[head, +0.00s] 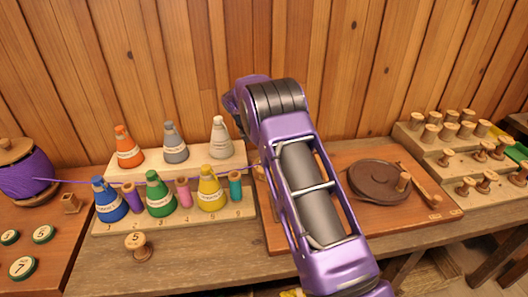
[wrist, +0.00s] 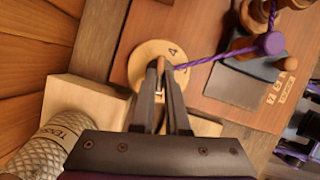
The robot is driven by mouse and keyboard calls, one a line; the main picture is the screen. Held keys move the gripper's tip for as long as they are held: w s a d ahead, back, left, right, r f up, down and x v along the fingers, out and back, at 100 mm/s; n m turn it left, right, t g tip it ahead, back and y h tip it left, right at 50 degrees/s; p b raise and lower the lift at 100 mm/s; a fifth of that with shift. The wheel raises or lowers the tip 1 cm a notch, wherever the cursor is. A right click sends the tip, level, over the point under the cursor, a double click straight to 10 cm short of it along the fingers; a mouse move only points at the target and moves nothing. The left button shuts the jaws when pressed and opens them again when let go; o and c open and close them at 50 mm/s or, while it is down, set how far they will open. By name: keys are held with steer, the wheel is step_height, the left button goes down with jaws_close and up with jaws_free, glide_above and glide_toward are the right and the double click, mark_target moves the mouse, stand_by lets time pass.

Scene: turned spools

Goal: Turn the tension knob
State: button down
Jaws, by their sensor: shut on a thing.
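The tension knob (wrist: 160,65) is a small pale wooden grip on a round wooden dial (wrist: 150,52) in the wrist view. The numeral 4 shows on the dial's face; other marks are partly hidden by my fingers. My gripper (wrist: 161,78) is over the dial with its two dark fingers shut on the knob. A purple thread (wrist: 205,59) runs from beside the knob to a purple-tipped wooden peg (wrist: 268,44). In the head view my arm hides the knob and the gripper.
A stepped rack (head: 245,205) holds several coloured thread cones left of my arm. The white cone (wrist: 62,135) stands close to my gripper. A dark round wheel (head: 375,180) lies on the board at right. A purple spool (head: 25,178) stands far left.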

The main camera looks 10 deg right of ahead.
steer(key=c, duration=0.9)
jaws_free()
steer(key=v, duration=1.7)
steer(key=shift+s+a+r, duration=0.15)
steer(key=shift+a, duration=0.05)
